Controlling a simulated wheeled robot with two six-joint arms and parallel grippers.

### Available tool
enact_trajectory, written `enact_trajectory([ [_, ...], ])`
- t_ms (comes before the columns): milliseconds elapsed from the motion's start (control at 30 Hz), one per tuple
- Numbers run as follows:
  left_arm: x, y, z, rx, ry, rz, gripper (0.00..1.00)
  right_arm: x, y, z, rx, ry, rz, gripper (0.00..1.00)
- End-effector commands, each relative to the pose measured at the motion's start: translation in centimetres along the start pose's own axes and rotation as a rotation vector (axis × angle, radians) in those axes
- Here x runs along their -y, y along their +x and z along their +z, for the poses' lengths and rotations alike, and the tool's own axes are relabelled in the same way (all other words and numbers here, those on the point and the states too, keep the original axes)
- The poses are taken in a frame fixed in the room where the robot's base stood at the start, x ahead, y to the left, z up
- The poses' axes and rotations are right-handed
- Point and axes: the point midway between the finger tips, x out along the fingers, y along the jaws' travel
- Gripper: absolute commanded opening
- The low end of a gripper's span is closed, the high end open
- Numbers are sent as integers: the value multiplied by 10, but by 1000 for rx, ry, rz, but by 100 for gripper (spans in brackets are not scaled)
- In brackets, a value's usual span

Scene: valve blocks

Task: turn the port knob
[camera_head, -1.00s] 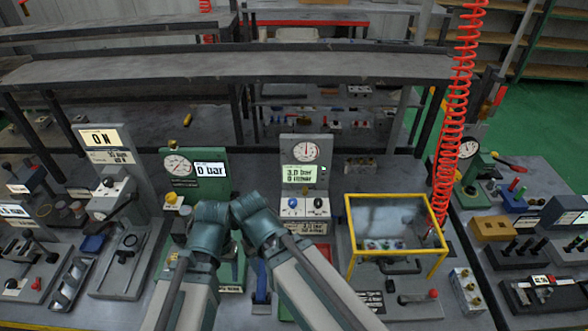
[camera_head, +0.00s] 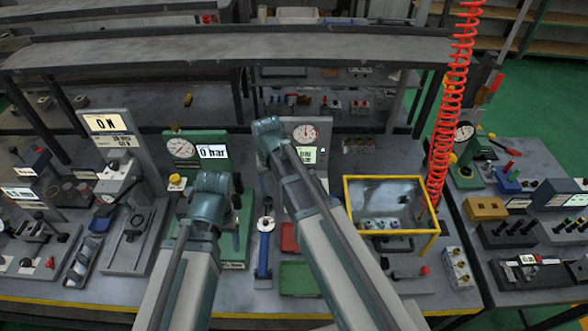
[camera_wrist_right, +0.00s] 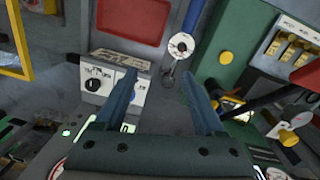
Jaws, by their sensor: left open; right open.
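A white knob box (camera_wrist_right: 106,84) on the grey gauge station shows in the right wrist view, with a black knob (camera_wrist_right: 93,84) on its face. I cannot read its labels, so I cannot tell which knob is the port knob. My right gripper (camera_wrist_right: 158,75) is open and empty; one finger overlaps the box's edge, and the black knob is outside the fingers. In the head view my right arm hides the box below the station's gauge (camera_head: 305,133). My left gripper (camera_head: 212,186) is in front of the green gauge station (camera_head: 182,147); its fingers are mostly hidden.
A yellow-framed clear case (camera_head: 385,205) stands right of the grey station. A blue-handled lever (camera_head: 264,240), a red tray (camera_head: 289,238) and a green tray (camera_head: 299,278) are between and beside my arms. A red coiled hose (camera_head: 447,120) hangs at the right.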

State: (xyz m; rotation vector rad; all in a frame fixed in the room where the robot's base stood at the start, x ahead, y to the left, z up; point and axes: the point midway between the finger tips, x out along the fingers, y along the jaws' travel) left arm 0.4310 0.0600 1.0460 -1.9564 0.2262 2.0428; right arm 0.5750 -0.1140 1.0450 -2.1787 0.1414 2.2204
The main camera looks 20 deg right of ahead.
Motion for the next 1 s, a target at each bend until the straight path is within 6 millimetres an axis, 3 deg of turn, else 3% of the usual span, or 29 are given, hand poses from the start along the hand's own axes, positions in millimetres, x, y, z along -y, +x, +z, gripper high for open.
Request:
enact_trajectory([
  [33,2,-16,1,0,-1,0,72,-15,-16,-38,-2,76,-10,72],
  [100,2,-24,2,0,-2,1,72,-34,-24,-66,-4,162,-23,72],
  [200,3,-32,2,0,-3,1,72,-56,-31,-93,-6,254,-37,72],
  [300,3,-35,2,0,-3,1,72,-69,-33,-106,-8,306,-45,72],
  [667,3,-28,2,0,-2,1,72,-73,-26,-108,-9,323,-48,72],
  [1000,-1,7,0,0,4,0,72,-71,9,-109,-9,321,-48,72],
])
